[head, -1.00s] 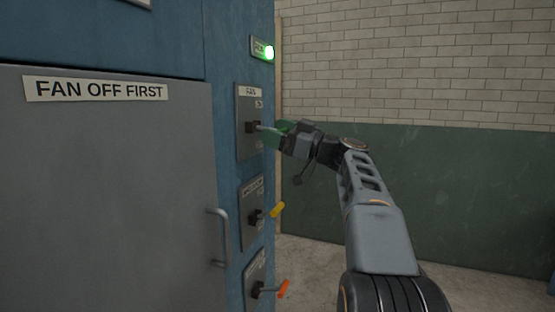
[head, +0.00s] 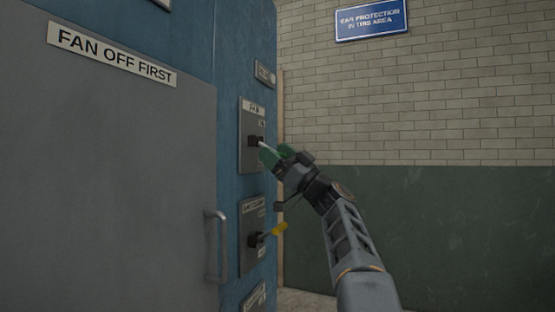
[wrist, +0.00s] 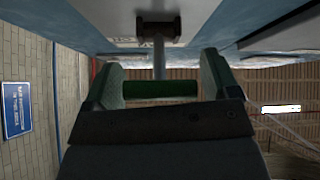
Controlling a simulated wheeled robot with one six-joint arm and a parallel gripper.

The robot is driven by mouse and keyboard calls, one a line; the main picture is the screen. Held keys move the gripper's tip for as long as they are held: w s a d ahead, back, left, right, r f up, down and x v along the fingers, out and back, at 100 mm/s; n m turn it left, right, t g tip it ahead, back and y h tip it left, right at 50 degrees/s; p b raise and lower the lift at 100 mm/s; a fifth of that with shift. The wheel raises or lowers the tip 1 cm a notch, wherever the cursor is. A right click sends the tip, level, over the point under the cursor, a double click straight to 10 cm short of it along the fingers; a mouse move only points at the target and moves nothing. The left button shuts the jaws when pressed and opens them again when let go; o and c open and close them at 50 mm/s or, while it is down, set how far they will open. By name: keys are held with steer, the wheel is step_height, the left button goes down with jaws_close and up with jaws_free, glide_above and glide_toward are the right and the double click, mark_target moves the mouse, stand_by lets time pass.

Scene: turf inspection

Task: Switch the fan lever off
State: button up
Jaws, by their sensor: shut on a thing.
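The fan lever (head: 262,145) sticks out of the grey FAN plate (head: 248,152) on the blue cabinet and slants down to the right. In the wrist view its grey shaft (wrist: 159,58) runs from a dark pivot to a green grip (wrist: 160,90). My gripper (head: 271,155) is shut on that green grip, with a finger at each end of it in the wrist view. The fingers hide part of the grip in the head view. The small indicator (head: 265,74) above the plate is dark.
A second lever with a yellow grip (head: 279,229) sits on a plate just below. A grey door (head: 130,190) labelled FAN OFF FIRST, with a handle (head: 217,246), is at left. Right of my arm is open space before a brick and green wall (head: 450,225).

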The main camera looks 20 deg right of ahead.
steer(key=o, duration=1.1)
steer(key=shift+o, duration=0.2)
steer(key=b+v, duration=0.3)
steer(key=v, duration=1.1)
steer(key=shift+w, duration=0.1)
